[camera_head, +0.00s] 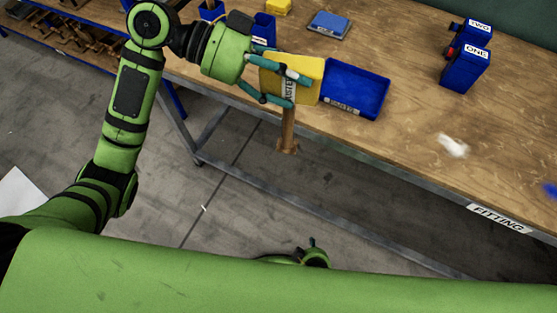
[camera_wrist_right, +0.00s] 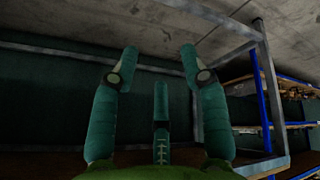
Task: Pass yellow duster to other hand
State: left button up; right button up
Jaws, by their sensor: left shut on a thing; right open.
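The yellow duster (camera_head: 306,78) has a yellow head with a label reading like "DUSTER" and a brown handle (camera_head: 287,128) hanging down past the bench's front edge. My left gripper (camera_head: 298,91) is shut on it, with teal fingers across the yellow head. The fingers hide part of the duster. My right gripper (camera_wrist_right: 157,70) is open and empty in the right wrist view, its fingers spread apart. The duster does not show in that view. In the head view, a small part at the bottom, beyond my green arm, may belong to the right gripper.
A blue tray (camera_head: 379,95) lies on the wooden bench (camera_head: 405,120) just right of the duster. Blue bins labelled ONE (camera_head: 465,72) and TWO (camera_head: 475,33) stand farther right. A white crumpled item (camera_head: 453,146) lies near the front edge. Grey floor is open before the bench.

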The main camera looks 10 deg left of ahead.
jog(key=w+a+r+t, duration=0.35)
jog(key=a+r, duration=0.25)
jog(key=r, duration=0.2)
jog(key=m+t+h, duration=0.1)
jog(key=m+t, duration=0.7)
jog(key=t, duration=0.1)
send_near(288, 115)
pick_arm(q)
jog(key=shift+s+d, duration=0.1)
jog(key=shift+s, duration=0.05)
pick_arm(e)
jog(key=w, duration=1.1)
jog(key=shift+d, duration=0.3)
